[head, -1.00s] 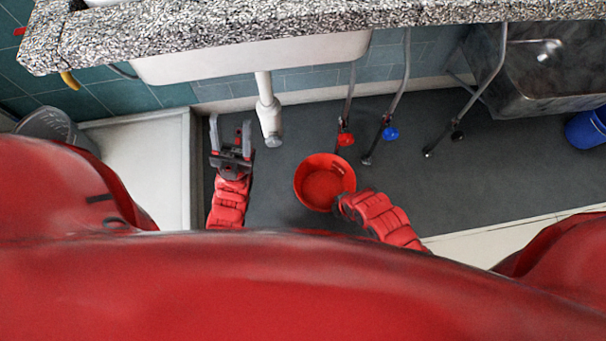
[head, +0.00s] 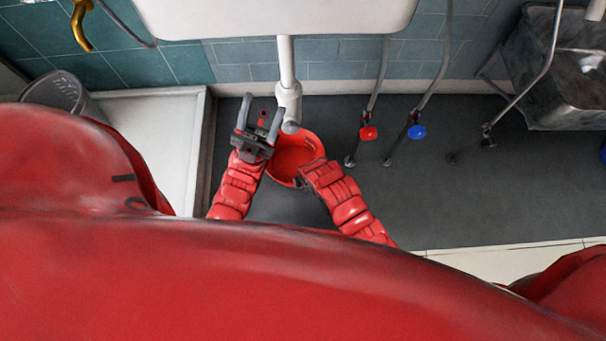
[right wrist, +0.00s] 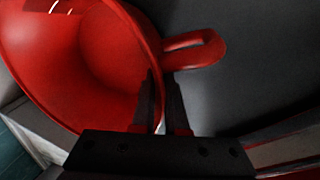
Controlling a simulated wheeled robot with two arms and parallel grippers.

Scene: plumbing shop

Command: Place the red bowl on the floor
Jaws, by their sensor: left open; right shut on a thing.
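The red bowl (head: 289,156) is in the head view, below the sink's drain pipe and over the dark floor (head: 420,190). My right arm reaches it from the lower right. In the right wrist view the bowl (right wrist: 75,60) fills the left side, with a looped handle sticking out. My right gripper (right wrist: 166,88) is shut on the bowl's rim. My left gripper (head: 260,118) is open and empty, just left of the bowl. I cannot tell whether the bowl touches the floor.
A white sink (head: 270,18) hangs above, its drain pipe (head: 288,80) close behind the bowl. Pipes with a red valve (head: 368,133) and a blue valve (head: 416,132) stand to the right. A white raised slab (head: 155,140) lies left.

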